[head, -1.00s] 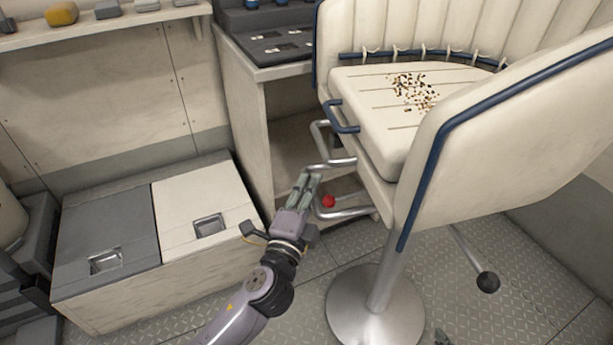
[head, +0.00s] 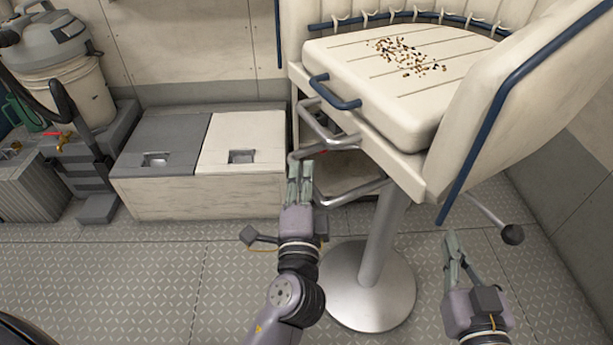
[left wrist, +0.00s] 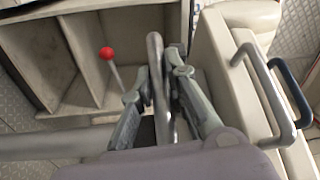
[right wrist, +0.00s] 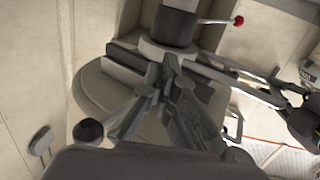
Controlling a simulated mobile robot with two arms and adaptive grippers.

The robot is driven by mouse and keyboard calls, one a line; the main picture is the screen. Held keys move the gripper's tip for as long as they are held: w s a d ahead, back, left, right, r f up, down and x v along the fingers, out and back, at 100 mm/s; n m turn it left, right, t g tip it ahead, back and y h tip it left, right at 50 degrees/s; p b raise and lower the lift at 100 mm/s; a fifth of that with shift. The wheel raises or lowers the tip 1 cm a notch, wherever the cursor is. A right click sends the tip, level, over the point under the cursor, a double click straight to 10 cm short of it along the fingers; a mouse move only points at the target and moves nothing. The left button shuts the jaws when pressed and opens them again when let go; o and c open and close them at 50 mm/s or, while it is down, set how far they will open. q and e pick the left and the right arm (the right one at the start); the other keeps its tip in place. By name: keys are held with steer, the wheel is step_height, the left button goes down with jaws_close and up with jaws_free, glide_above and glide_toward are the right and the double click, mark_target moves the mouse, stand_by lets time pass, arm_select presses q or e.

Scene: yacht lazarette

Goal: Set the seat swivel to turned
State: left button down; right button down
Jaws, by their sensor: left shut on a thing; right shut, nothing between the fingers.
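The cream helm seat (head: 375,75) has blue piping and stands on a silver pedestal (head: 380,240) with a round base. My left gripper (head: 300,172) is below its front left edge, shut on a bent silver bar that extends from under the seat. In the left wrist view this bar (left wrist: 155,60) passes between the fingers. A red-knobbed lever (left wrist: 107,54) stands just left of the fingers there; in the head view it is mostly hidden. My right gripper (head: 455,245) is shut and empty, right of the pedestal. A black-knobbed lever (head: 512,234) extends at the seat's right.
A locker with grey and white lids (head: 240,140) stands behind my left gripper. A vacuum (head: 60,60) is at the far left. Brown crumbs (head: 405,55) lie on the seat. The plated floor (head: 150,270) at front left is clear.

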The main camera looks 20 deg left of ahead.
arm_select(q)
steer(key=shift+s+d, duration=0.15)
steer(key=shift+d, duration=0.1)
steer(key=c, duration=1.6)
jaws_free()
steer(key=shift+o, duration=0.2)
steer(key=v, duration=1.2)
steer(key=shift+c, duration=0.5)
